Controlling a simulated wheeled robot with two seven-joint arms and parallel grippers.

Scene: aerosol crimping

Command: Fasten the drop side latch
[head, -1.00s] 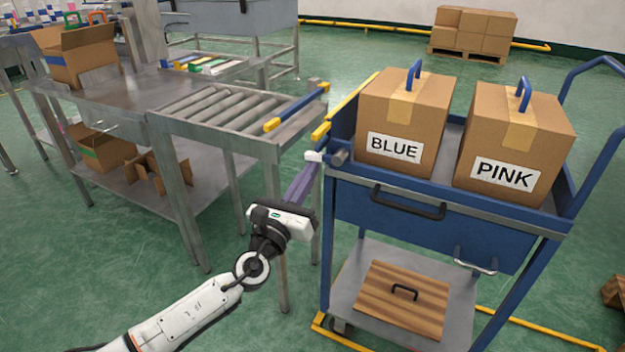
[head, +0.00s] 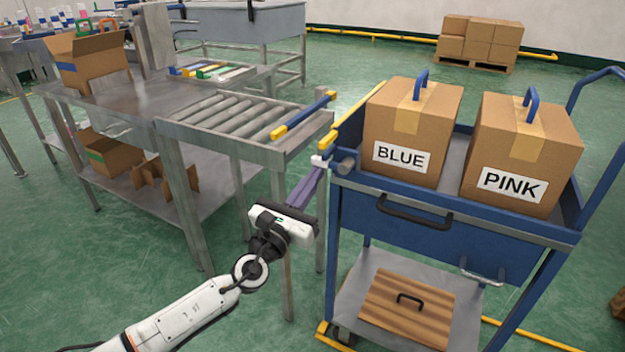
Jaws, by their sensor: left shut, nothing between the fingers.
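The blue cart (head: 400,228) stands at the right, with a dark handle (head: 414,212) on its front panel. At the cart's upper left front corner is a small white piece (head: 319,161) beside a grey cylinder (head: 346,162); it looks like the latch, but its exact state is too small to tell. My left gripper (head: 319,172) reaches up from below with its purple fingers shut and empty. The fingertips are at or just under the white piece; I cannot tell whether they touch it. My right gripper is not in view.
Boxes labelled BLUE (head: 412,125) and PINK (head: 520,150) stand on the cart's top. A roller table (head: 190,137) is left of the cart, across a narrow gap. A striped wooden panel (head: 380,302) lies on the cart's lower shelf.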

